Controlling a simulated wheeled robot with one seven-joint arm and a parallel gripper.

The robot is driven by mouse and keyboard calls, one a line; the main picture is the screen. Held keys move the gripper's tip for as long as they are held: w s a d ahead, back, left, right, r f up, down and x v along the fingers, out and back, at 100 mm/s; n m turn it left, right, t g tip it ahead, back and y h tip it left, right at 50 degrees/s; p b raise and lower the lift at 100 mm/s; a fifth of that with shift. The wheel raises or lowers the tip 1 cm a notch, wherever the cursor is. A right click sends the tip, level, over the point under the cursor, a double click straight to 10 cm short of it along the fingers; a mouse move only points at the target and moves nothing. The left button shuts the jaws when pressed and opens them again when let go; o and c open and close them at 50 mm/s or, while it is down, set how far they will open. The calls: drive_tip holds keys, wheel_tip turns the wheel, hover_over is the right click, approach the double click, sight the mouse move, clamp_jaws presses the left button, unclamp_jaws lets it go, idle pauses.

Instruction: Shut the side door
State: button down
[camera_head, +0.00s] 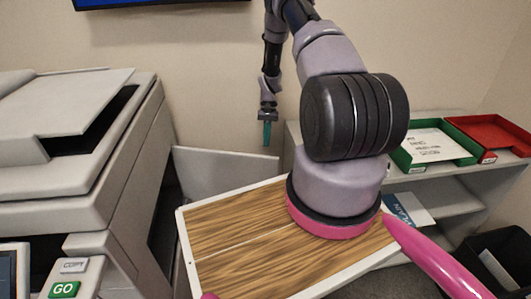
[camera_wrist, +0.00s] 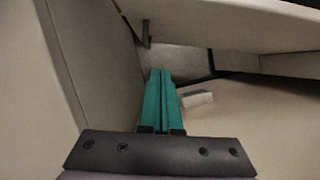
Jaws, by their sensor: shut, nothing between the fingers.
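The side door (camera_head: 222,174) is a pale grey panel standing open, out to the right from the copier's side. A dark opening (camera_head: 163,215) shows in the copier beside it. My tray hides the door's lower part. My gripper (camera_head: 266,144) has teal fingers pointing down, near the door's far right end and seemingly behind it. In the wrist view the fingers (camera_wrist: 161,74) are together and empty. A pale panel (camera_wrist: 225,25) crosses the top right there; I cannot tell for certain whether it is the door. Contact with the door cannot be told.
The copier (camera_head: 75,180) fills the left, with a green GO button (camera_head: 64,290) at its front. A grey shelf (camera_head: 455,182) at the right bears a green tray (camera_head: 430,145) and a red tray (camera_head: 490,137). A dark bin (camera_head: 497,262) stands lower right. The wall is close behind.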

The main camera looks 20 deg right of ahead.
sight(263, 166)
drive_tip(key=shift+s+a+f, duration=0.7)
drive_tip(key=shift+s+f, duration=0.3)
drive_tip(key=shift+f, duration=0.35)
drive_tip(key=shift+s+a+f, duration=0.7)
drive_tip(key=shift+s+f, duration=0.3)
drive_tip(key=shift+f, duration=0.4)
drive_tip(key=shift+s+a+f, duration=0.7)
drive_tip(key=shift+s+f, duration=0.3)
drive_tip(key=shift+f, duration=0.35)
drive_tip(key=shift+s+a, duration=0.1)
